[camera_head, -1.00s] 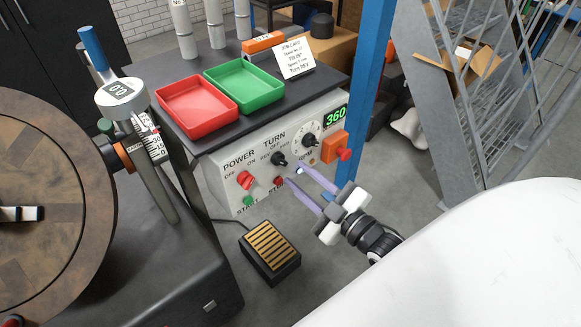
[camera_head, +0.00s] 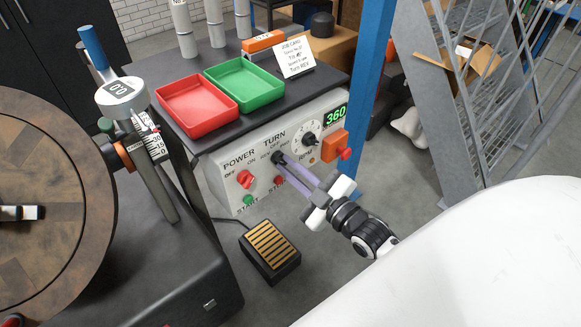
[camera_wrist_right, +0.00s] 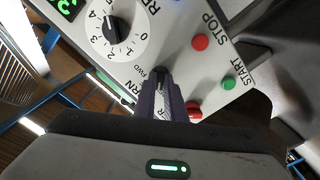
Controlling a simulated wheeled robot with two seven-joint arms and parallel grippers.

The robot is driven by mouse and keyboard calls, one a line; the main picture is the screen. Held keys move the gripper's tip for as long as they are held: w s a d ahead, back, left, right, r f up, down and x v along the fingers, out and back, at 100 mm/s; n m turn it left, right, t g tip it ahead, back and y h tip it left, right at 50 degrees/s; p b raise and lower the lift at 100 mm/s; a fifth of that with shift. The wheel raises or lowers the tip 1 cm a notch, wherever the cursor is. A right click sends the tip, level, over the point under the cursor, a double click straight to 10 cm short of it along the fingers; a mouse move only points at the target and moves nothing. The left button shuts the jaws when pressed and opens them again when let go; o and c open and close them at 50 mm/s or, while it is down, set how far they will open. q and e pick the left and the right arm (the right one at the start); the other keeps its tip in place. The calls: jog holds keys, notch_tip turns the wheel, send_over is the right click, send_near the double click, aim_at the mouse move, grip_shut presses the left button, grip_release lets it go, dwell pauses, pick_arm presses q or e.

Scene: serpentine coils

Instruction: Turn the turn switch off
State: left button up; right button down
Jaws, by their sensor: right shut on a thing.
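The turn switch (camera_head: 277,157) is a small black knob under the TURN label on the grey control panel (camera_head: 222,171). My right gripper (camera_head: 283,162) has its purple fingers at the knob and is shut on it. In the right wrist view the gripper (camera_wrist_right: 162,78) reaches the panel below the speed dial, and its fingers hide most of the knob. Which way the switch points cannot be told. My left gripper is not in view.
The red power knob (camera_head: 245,179) is left of the switch, with the green start button (camera_head: 247,199) below. The white speed dial (camera_head: 308,140) and orange box with red button (camera_head: 334,146) are to the right. A foot pedal (camera_head: 270,252) lies on the floor.

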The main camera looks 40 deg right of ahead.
jog(key=shift+m+p, duration=0.4)
jog(key=m+p, duration=0.1)
jog(key=m, duration=0.1)
jog(key=shift+m+p, duration=0.35)
jog(key=shift+m, duration=0.05)
jog(key=m+p, duration=0.1)
jog(key=m, duration=0.1)
jog(key=shift+m, duration=1)
jog(key=shift+f+p, duration=0.1)
jog(key=shift+p, duration=0.2)
jog(key=c, duration=1.8)
grip_release()
